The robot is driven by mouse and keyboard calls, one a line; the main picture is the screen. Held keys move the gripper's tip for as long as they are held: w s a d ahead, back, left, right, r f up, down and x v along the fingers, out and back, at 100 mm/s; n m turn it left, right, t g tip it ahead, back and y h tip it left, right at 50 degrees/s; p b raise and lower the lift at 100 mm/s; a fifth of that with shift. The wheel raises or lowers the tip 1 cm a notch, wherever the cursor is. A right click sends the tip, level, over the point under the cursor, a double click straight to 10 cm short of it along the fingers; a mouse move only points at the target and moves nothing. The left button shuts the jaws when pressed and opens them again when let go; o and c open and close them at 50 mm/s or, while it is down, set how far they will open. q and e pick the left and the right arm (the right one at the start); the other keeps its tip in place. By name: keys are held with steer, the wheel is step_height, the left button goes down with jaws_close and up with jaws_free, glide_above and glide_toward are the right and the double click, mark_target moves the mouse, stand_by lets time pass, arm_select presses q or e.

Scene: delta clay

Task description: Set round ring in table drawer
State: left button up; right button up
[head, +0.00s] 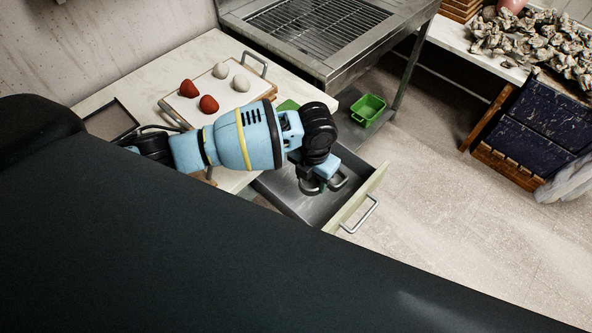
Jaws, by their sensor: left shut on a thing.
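The table drawer (284,192) is pulled open, with a grey metal inside, a pale front panel and a metal bar handle. My left gripper (323,181) reaches in from the left and points down over the right part of the drawer, near its front panel. It is shut on the round ring (345,181), a grey curved piece partly hidden by the gripper. I cannot tell whether the ring touches the drawer floor. My right gripper is not in view.
On the pale table (185,63), a white tray (224,99) holds red and white lumps. A steel unit with a grate (320,28) stands behind. A green basket (368,109) sits on a low shelf beyond the drawer.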

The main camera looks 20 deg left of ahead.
mark_target(310, 205)
arm_select(q)
steer(key=shift+d+f+m, duration=0.15)
steer(key=shift+f+m, duration=0.25)
steer(key=shift+m, duration=0.3)
